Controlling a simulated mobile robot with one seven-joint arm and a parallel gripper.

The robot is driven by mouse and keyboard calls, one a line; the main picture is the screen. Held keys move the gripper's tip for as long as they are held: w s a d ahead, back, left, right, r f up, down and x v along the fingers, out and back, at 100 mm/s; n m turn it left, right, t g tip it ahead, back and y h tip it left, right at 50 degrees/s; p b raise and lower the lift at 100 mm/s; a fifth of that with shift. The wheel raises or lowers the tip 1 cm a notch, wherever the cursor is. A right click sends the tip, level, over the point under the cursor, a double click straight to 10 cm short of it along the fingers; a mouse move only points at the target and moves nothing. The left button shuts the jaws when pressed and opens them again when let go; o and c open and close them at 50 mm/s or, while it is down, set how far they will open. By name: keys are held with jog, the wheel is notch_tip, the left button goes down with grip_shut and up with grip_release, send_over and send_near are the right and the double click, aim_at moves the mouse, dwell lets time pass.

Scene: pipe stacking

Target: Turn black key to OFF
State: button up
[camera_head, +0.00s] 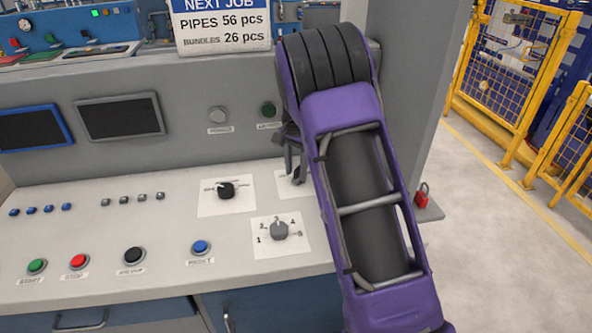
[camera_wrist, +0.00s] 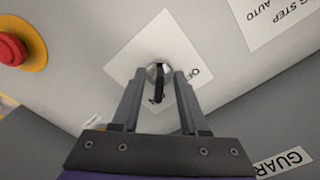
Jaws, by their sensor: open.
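The black key (camera_wrist: 158,92) sits in a round silver lock (camera_wrist: 153,70) on a white label plate, in the wrist view. The plate shows lettering that looks like "OFF", partly hidden by a finger. My gripper (camera_wrist: 158,74) is open, with one finger on each side of the key. I cannot tell whether the fingers touch it. In the head view my gripper (camera_head: 292,160) is over the right end of the console, and my purple arm hides most of that label plate. The key itself cannot be made out there.
A black selector knob (camera_head: 226,190) and a grey numbered knob (camera_head: 280,231) stand left of and below my gripper. A red emergency button (camera_wrist: 12,49) is at the wrist view's upper left. A red padlock (camera_head: 422,194) is right of my arm. Several push buttons line the console front.

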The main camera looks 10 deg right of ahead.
jog(key=shift+f, duration=0.2)
grip_shut()
